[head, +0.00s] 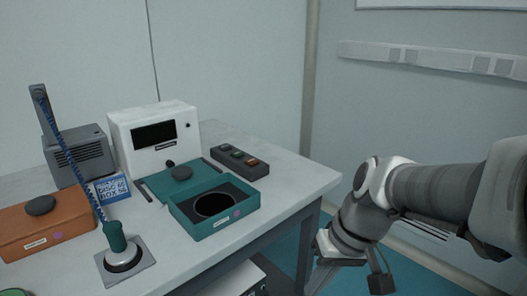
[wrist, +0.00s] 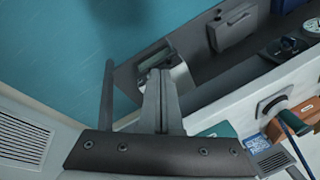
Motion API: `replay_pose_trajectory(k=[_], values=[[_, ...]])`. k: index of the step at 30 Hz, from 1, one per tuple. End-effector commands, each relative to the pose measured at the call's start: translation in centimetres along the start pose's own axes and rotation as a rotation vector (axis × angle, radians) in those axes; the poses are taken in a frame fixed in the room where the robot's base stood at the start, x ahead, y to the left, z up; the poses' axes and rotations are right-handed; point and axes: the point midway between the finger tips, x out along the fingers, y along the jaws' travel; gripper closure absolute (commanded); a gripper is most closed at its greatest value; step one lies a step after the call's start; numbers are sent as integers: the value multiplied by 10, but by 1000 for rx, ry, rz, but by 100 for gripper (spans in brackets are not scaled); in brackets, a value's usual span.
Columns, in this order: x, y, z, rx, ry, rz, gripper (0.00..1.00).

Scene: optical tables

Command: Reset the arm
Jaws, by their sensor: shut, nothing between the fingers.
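My arm enters the head view from the right and bends down beside the table's right end, clear of the tabletop. Its lower end runs to the bottom edge of that view, so the fingertips cannot be made out there. In the wrist view my gripper (wrist: 160,75) is shut with nothing in it, above the floor and beside the table.
The table (head: 297,184) holds an open teal box (head: 215,229), an orange box (head: 30,232), a white instrument (head: 186,141), a dark switch strip (head: 240,162) and a stand with a cord (head: 122,258). A wall rail (head: 430,58) runs behind my arm.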

Motion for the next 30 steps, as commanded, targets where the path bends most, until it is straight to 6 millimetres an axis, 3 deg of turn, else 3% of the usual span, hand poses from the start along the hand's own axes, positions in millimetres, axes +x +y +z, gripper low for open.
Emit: replay_pose_trajectory(k=[6, 17, 18, 23, 30], values=[[-38, 8, 26, 21, 153, 157, 100], [-81, 21, 57, 72, 389, 306, 100], [-98, 16, 53, 73, 378, 303, 100], [-130, 8, 48, 73, 374, 302, 100], [-190, -9, 40, 72, 373, 301, 100]])
